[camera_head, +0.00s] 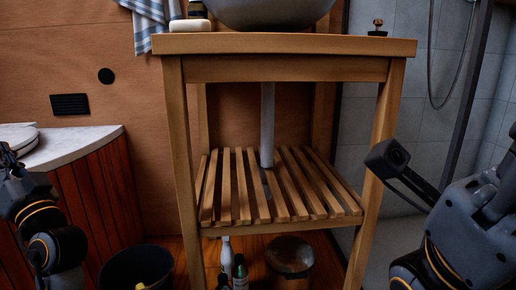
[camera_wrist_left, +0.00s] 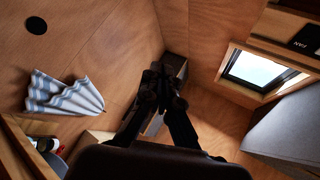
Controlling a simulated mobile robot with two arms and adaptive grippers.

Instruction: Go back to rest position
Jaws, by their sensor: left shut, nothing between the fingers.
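My left gripper (camera_wrist_left: 160,88) shows in the left wrist view with its two dark fingers brought together and nothing between them. In the head view my left arm is at the left edge, beside the curved counter, and its fingers are hard to make out there. My right arm stands at the right edge of the head view, in front of the grey tiles. Its wrist parts show, but its fingertips cannot be made out.
A wooden washstand (camera_head: 285,44) with a slatted shelf (camera_head: 232,186) stands ahead, bearing a grey basin (camera_head: 270,12). A curved counter (camera_head: 72,145) is at left. A dark bin (camera_head: 136,267), bottles (camera_head: 239,272) and a round-lidded container (camera_head: 289,256) stand low. A striped towel (camera_wrist_left: 62,95) hangs on the wall.

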